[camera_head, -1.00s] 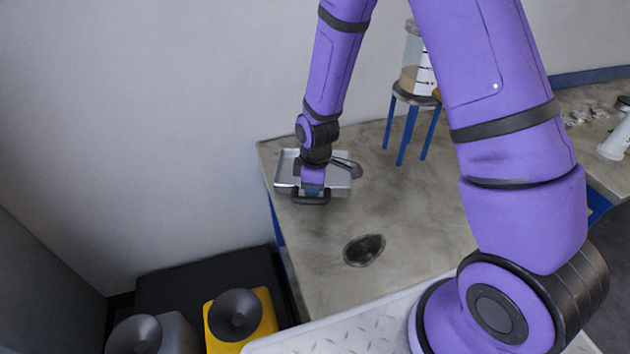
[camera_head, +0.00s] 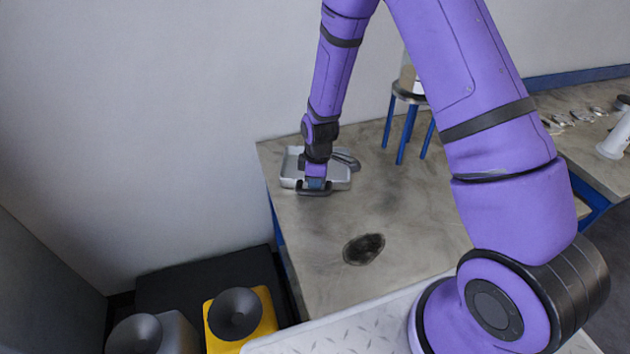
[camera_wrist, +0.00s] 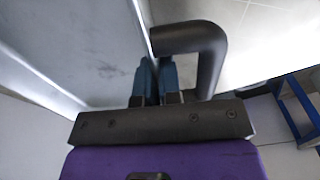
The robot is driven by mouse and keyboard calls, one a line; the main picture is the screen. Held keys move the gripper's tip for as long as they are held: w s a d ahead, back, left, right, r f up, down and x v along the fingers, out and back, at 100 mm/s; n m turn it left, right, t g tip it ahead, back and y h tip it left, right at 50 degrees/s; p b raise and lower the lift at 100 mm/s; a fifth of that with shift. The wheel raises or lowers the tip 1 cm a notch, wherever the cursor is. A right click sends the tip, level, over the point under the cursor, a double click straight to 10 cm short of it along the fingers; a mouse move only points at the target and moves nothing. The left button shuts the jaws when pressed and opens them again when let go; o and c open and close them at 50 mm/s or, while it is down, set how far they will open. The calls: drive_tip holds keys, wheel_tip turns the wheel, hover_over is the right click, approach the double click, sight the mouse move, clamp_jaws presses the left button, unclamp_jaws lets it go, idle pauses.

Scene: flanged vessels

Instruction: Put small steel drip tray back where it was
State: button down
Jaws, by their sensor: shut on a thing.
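The small steel drip tray (camera_head: 291,172) is a shallow grey metal pan at the far left corner of the worktop in the head view. The tray's inner face (camera_wrist: 75,50) fills the left of the wrist view. My wrist hides part of the tray in the head view, and I cannot tell whether the tray touches the worktop.
The concrete worktop (camera_head: 400,210) has a dark round stain or hole (camera_head: 363,249) near its middle. A blue-legged stand (camera_head: 408,125) holds a vessel behind and to the right. A yellow block (camera_head: 262,315) with a dark cone stands below the worktop's left edge. Free room lies around the stain.

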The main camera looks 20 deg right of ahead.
drive_tip(key=shift+f, duration=0.15)
drive_tip(key=c, duration=1.3)
unclamp_jaws()
drive_tip(key=s+d+r+m+t, duration=0.1)
drive_tip(key=s+d+r, duration=0.1)
drive_tip(key=r, duration=1)
drive_tip(key=s+d+r+m, duration=0.1)
drive_tip(key=s+r+m, duration=0.1)
drive_tip(key=r, duration=0.9)
drive_tip(key=s+d+r+m+t, duration=0.1)
drive_tip(key=s+d+r+m, duration=0.1)
drive_tip(key=s+r, duration=0.4)
drive_tip(key=s+d+r+m+t, duration=0.1)
drive_tip(key=s+r+m, duration=0.4)
drive_tip(key=s, duration=0.5)
drive_tip(key=s+d+r+m+t, duration=0.1)
drive_tip(key=s+d+r+m, duration=0.2)
drive_tip(key=s+r, duration=0.5)
drive_tip(key=shift+s+d+r+t+h, duration=0.2)
drive_tip(key=shift+d+t+h, duration=0.1)
drive_tip(key=shift+t+h, duration=0.1)
